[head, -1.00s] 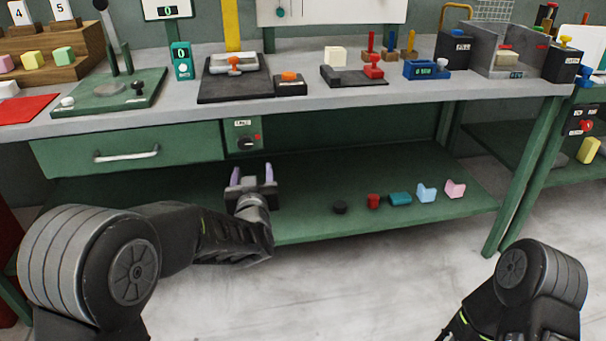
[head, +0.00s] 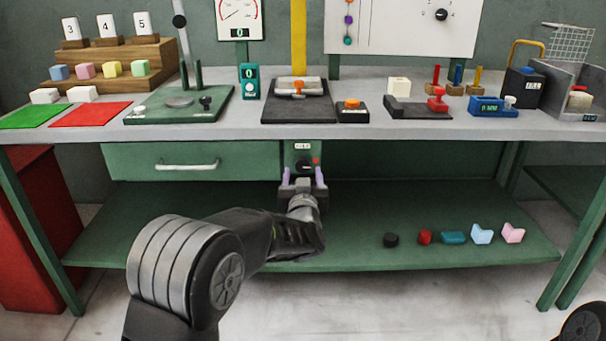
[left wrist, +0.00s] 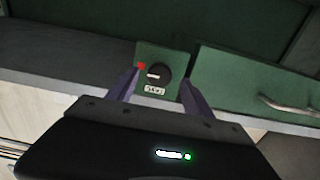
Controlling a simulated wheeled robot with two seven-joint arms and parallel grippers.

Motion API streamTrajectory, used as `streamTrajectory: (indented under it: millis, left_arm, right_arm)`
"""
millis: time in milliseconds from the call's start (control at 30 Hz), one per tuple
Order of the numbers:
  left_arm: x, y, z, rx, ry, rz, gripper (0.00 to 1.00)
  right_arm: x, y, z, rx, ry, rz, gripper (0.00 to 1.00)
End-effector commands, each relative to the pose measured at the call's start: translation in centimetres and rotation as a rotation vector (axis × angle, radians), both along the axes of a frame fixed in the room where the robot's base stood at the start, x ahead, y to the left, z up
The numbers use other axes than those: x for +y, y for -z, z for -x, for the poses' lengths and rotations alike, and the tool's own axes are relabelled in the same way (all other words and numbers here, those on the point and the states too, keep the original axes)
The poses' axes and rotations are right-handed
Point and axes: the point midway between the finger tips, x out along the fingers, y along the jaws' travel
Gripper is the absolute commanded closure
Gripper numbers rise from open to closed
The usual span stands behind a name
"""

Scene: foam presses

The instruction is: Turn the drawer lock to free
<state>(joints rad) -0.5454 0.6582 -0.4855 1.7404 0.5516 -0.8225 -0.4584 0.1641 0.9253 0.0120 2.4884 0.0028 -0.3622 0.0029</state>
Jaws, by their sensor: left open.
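The drawer lock is a black round knob (head: 304,166) on a green plate (head: 303,149) under the bench top, right beside the drawer (head: 190,160). A red mark sits at the knob's right in the head view. In the left wrist view the knob (left wrist: 158,74) has a pale pointer line, with the red mark at its upper left and a small label below. My left gripper (head: 304,178) is open and empty, just in front of and slightly below the knob. Its fingers (left wrist: 158,90) spread to either side of the plate, apart from the knob. My right gripper is out of view.
The bench top (head: 300,122) overhangs the lock. The drawer's metal handle (head: 188,165) is at the left. The lower shelf (head: 360,210) carries several small coloured pieces at right. A red cabinet (head: 40,235) stands at far left.

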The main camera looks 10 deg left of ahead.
Motion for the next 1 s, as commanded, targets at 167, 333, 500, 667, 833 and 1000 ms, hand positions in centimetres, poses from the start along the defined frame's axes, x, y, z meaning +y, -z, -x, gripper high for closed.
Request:
streamTrajectory:
  millis: [167, 333, 500, 667, 833, 1000]
  left_arm:
    - [0.5, 0.1, -1.7, 0.0, -0.001, -0.001, 0.41]
    - [0.5, 0.0, -2.1, 0.001, 0.001, 0.0, 0.41]
    - [0.5, 0.0, -2.0, 0.001, 0.001, 0.0, 0.42]
    - [0.5, 0.0, -2.0, 0.001, 0.001, 0.0, 0.55]
    - [0.5, 0.0, -2.0, 0.001, 0.001, 0.0, 0.69]
    - [0.5, 0.0, -2.0, 0.001, 0.001, 0.0, 0.83]
  right_arm:
    - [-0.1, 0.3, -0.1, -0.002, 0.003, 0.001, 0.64]
    - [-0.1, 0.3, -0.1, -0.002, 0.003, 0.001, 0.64]
    - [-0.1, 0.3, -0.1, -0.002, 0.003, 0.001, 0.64]
    - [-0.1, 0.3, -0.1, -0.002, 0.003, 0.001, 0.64]
    - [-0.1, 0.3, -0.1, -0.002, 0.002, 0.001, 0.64]
    - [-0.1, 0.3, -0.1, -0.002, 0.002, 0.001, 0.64]
